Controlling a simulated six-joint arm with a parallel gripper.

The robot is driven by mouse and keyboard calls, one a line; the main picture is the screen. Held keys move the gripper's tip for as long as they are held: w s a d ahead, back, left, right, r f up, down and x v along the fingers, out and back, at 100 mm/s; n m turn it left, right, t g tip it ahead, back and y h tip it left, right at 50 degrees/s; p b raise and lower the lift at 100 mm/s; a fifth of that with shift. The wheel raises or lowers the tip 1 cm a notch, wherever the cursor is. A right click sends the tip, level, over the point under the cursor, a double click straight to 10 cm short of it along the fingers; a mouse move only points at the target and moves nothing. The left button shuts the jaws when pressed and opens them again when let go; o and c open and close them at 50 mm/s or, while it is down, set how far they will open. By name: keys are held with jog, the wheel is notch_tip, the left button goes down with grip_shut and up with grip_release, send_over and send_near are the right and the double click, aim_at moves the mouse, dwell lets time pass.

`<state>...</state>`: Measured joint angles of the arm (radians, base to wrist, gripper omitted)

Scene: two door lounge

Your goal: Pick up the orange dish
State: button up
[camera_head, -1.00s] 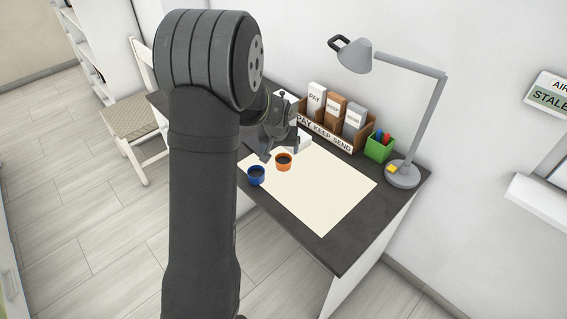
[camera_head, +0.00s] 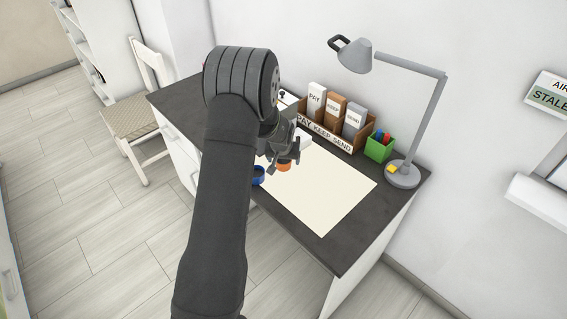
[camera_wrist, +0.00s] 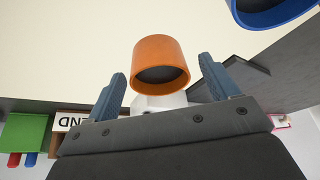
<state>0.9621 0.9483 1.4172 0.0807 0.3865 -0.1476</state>
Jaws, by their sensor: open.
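The orange dish (camera_head: 284,167) stands on the cream mat (camera_head: 322,198) on the dark desk. In the wrist view the orange dish (camera_wrist: 160,58) is a small round cup with a dark inside, just beyond and between the fingertips. My gripper (camera_head: 286,158) is over the dish in the head view and hides part of it. In the wrist view my gripper (camera_wrist: 163,75) has its two blue-grey fingers apart, with nothing held. A blue dish (camera_head: 258,176) stands left of the orange one, partly hidden by my arm; the wrist view shows its edge (camera_wrist: 268,14) at top right.
Behind the mat stands a sorter (camera_head: 326,134) labelled PAY, KEEP, SEND. A green pen box (camera_head: 379,149) and a grey lamp (camera_head: 402,174) stand at the right. The mat's right part is clear. A chair (camera_head: 135,115) stands left of the desk.

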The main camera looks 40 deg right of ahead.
jog(key=shift+d+f, duration=0.1)
jog(key=shift+f, duration=0.1)
jog(key=c, duration=1.1)
jog(key=shift+o, duration=0.2)
jog(key=shift+r, duration=0.1)
